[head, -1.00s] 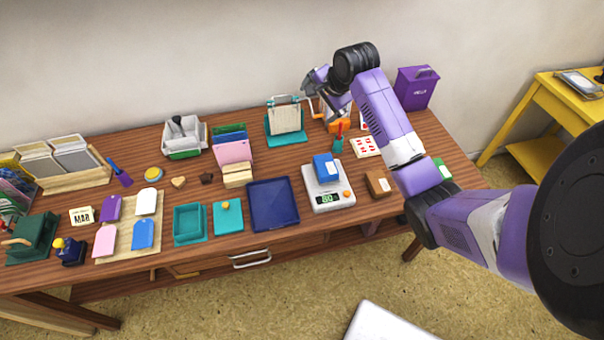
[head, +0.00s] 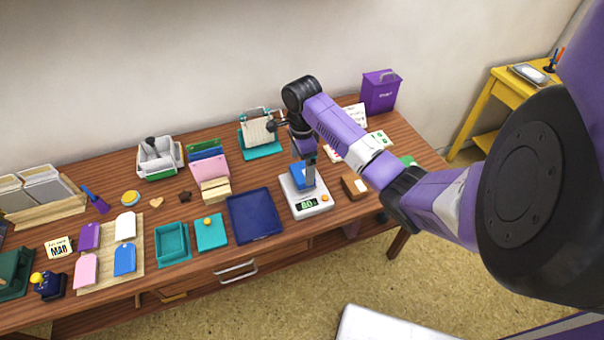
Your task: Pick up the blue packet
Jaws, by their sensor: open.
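The blue packet (head: 299,174) lies on the white weighing scale (head: 311,208), which has a lit green display and an orange button. My gripper (head: 310,184) points down right at the packet, with a finger in front of its right part. The finger hides some of the packet. The gripper is open, and I cannot tell whether the fingers straddle the packet or touch it.
A dark blue tray (head: 256,214) sits left of the scale, and a brown box (head: 354,187) sits close on its right. A teal stand with a card (head: 259,135) is behind. A purple bin (head: 381,92) stands at the back right.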

